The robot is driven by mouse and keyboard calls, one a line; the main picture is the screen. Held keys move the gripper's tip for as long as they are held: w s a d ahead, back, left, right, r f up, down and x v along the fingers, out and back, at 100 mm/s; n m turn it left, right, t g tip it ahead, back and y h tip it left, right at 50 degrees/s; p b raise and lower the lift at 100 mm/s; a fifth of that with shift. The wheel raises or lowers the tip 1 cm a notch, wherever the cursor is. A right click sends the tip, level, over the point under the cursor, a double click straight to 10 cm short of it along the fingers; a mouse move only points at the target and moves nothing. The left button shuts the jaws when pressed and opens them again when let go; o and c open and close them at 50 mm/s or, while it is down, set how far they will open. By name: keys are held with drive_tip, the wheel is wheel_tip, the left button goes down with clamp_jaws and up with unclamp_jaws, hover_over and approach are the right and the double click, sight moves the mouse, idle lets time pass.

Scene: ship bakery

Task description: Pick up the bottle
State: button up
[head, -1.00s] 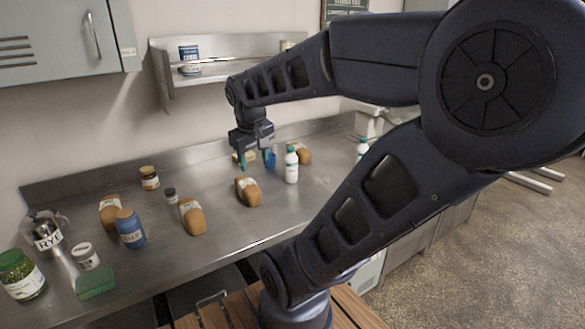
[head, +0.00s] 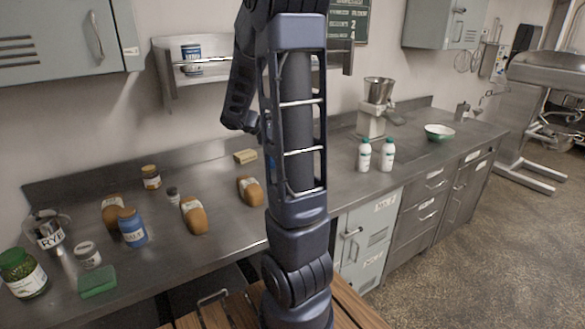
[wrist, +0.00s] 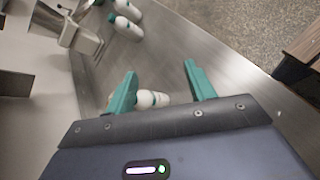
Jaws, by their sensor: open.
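A white bottle (wrist: 150,98) shows in the wrist view close to my gripper (wrist: 160,74). It appears between the two teal fingers, partly covered by the left one. The fingers are spread apart and hold nothing. Two more white bottles with green caps stand side by side on the counter, a left one (head: 364,157) and a right one (head: 387,157). They also show at the top of the wrist view (wrist: 127,28). In the head view my arm hides my gripper and the nearest bottle.
The steel counter (head: 225,217) runs along the wall. Left of my arm are loaves (head: 193,216), a blue jar (head: 131,229), a green sponge (head: 98,281) and other jars. A metal-topped machine (head: 372,120) and a green bowl (head: 439,132) stand to the right.

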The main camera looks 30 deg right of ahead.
drive_tip(key=w+d+f+n+t+h, duration=0.1)
drive_tip(key=w+d+f+n+h, duration=0.2)
drive_tip(key=w, duration=0.4)
drive_tip(key=w+d+f+n+t+h, duration=0.1)
drive_tip(key=w+d+n+h, duration=0.3)
drive_tip(key=w, duration=0.3)
drive_tip(key=shift+n, duration=0.7)
drive_tip(key=d+f, duration=0.1)
drive_tip(key=f, duration=0.1)
drive_tip(key=d+f, duration=0.2)
drive_tip(key=f, duration=0.1)
drive_tip(key=d+f, duration=0.1)
drive_tip(key=f, duration=0.1)
drive_tip(key=shift+s+d+f, duration=0.15)
drive_tip(key=shift+c, duration=0.2)
clamp_jaws()
